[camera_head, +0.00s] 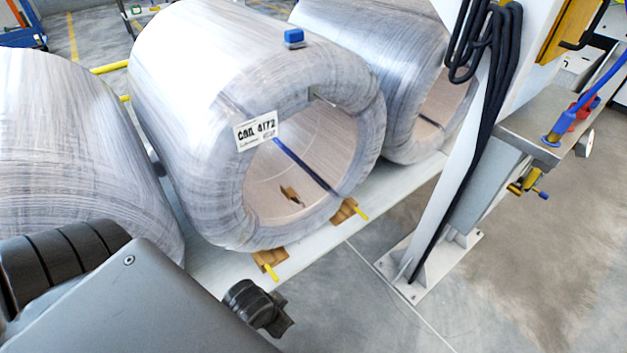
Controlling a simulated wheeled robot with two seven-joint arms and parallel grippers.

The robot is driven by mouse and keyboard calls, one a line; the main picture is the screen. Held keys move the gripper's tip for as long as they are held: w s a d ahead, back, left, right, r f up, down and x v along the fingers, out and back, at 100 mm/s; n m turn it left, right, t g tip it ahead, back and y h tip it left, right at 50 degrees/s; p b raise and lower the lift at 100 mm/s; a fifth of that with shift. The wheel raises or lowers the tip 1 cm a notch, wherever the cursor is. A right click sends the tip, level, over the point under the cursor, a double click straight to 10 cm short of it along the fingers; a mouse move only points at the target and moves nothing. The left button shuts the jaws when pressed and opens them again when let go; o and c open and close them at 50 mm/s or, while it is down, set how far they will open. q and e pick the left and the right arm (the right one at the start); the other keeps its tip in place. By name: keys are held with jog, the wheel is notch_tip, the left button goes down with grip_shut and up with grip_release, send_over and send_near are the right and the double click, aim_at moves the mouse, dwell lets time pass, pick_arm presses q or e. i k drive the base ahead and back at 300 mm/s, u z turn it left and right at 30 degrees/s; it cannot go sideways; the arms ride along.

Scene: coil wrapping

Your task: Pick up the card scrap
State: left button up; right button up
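A small brown piece that looks like the card scrap (291,196) lies inside the bore of the middle wrapped coil (190,100), on its lower inner wall. My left arm comes in from the lower left. A dark end that seems to be my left gripper (262,309) shows past the grey link, in front of and below the coil and apart from the scrap. Its fingers are not clear, so I cannot tell whether it is open. My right gripper is not in view.
A blue strap (303,165) crosses the bore opening. Brown chocks (343,211) with yellow handles sit under the coil on a pale support (222,274). A white post (448,140) with black cables stands at right. Other wrapped coils (65,140) flank the middle one.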

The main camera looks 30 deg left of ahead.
aim_at(290, 190)
jog(key=u, duration=0.2)
jog(key=i, duration=1)
jog(key=u, duration=0.3)
